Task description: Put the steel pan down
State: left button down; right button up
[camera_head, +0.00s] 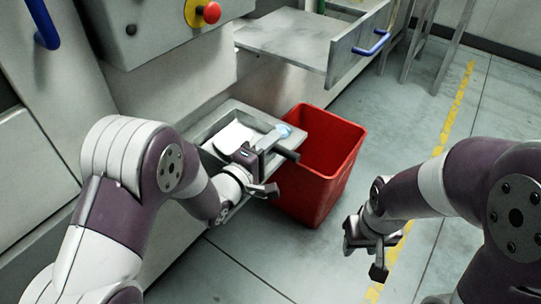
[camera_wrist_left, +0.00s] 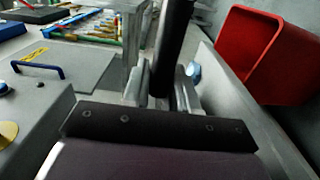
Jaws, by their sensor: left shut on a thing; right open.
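My left gripper (camera_head: 258,172) is low over the front end of a grey open metal tray (camera_head: 205,150) on the machine's side. It is shut on a black bar-shaped handle (camera_head: 287,155), which I take to be the steel pan's. The handle points right, toward the red bin. It also stands up dark between the fingers in the left wrist view (camera_wrist_left: 174,45). The pan's body is not clearly told apart from the tray, and I cannot tell whether it touches it. My right gripper (camera_head: 367,258) is open and empty at the right, over the floor.
A red bin (camera_head: 340,150) stands on the floor right beside the tray. A white piece (camera_head: 234,137) and a light blue thing (camera_head: 283,131) show at the tray. An open drawer (camera_head: 335,62) with a blue handle juts out behind. The floor at right is clear.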

pick_arm(q)
notch_tip(320, 180, down, 2)
jog(key=shift+f, duration=0.1)
pick_arm(e)
jog(key=shift+f, duration=0.6)
pick_arm(q)
jog(key=shift+f, duration=0.1)
jog(key=c, duration=0.9)
grip_release()
jog(key=p+v, duration=0.2)
jog(key=v, duration=1)
pick_arm(e)
notch_tip(320, 180, up, 3)
jog(key=shift+f, duration=0.15)
